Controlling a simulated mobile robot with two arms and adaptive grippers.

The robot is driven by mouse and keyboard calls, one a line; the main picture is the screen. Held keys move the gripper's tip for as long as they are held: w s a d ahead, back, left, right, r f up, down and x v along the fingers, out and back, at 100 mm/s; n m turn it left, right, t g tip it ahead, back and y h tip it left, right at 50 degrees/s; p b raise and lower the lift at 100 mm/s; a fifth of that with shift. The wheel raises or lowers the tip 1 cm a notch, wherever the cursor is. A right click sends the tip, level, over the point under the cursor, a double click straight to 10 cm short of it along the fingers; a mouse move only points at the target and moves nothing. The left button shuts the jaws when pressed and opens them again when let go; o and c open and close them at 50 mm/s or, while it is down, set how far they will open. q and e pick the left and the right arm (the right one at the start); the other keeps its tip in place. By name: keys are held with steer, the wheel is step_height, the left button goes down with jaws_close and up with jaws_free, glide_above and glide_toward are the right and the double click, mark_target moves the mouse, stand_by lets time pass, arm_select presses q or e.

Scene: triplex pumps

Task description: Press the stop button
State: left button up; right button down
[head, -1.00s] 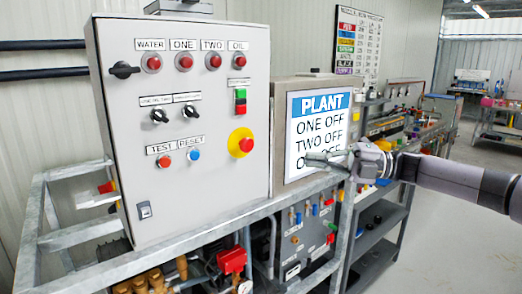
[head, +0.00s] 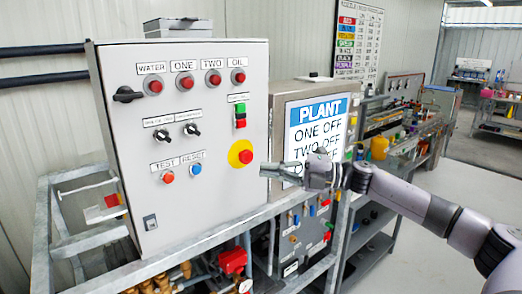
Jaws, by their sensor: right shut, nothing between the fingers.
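A grey control panel (head: 215,195) stands upright on a metal frame. A large red mushroom button on a yellow disc (head: 241,152) is at its right side. Above it is a small green-over-red push-button pair (head: 240,116) under a label too small to read. I cannot tell by label which one is the stop button. My right gripper (head: 263,170) is shut and empty. Its fingers point left, with the tips just right of and slightly below the yellow disc in the picture; contact with the panel cannot be seen. My left gripper is not in view.
A PLANT display (head: 318,120) stands right of the panel, partly covered by my right gripper. Red WATER, ONE, TWO and OIL lamps (head: 183,82) line the panel's top. Red TEST (head: 168,177) and blue RESET (head: 196,169) buttons are lower left. Free floor lies at right.

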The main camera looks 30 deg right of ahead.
mark_target(244, 157)
steer(key=shift+w+a+r+p, duration=0.15)
steer(key=shift+w+p, duration=0.9)
steer(key=shift+w, duration=0.95)
steer(key=shift+w+r+p, duration=0.2)
steer(key=shift+w+p, duration=0.25)
steer(key=shift+w, duration=0.35)
steer(key=shift+s, duration=0.15)
